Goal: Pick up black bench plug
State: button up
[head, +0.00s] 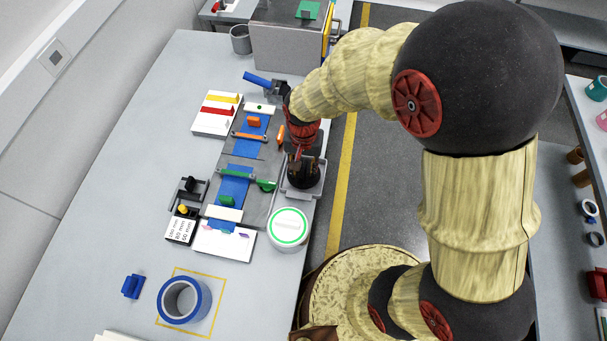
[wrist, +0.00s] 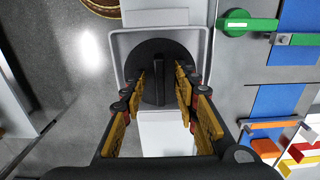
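The black bench plug (wrist: 158,50) is a round black disc with a raised upright grip across its middle. It sits in a grey square tray in the wrist view. In the head view the plug (head: 304,176) is at the right edge of the bench, partly hidden by my gripper (head: 299,153). My gripper (wrist: 159,88) is open above it, its yellow-padded fingers on either side of the plug's grip, with gaps showing on both sides. I cannot tell how far down the fingertips reach.
The grey tray (wrist: 203,50) surrounds the plug. A green-handled part (wrist: 248,27) and blue strips (wrist: 277,102) lie close by on the fixture board. A white tub with a green-ringed lid (head: 289,226) stands in front of the tray. The aisle floor (head: 377,170) is clear.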

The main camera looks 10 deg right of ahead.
jog(key=c, duration=0.4)
jog(key=c, duration=0.3)
grip_shut()
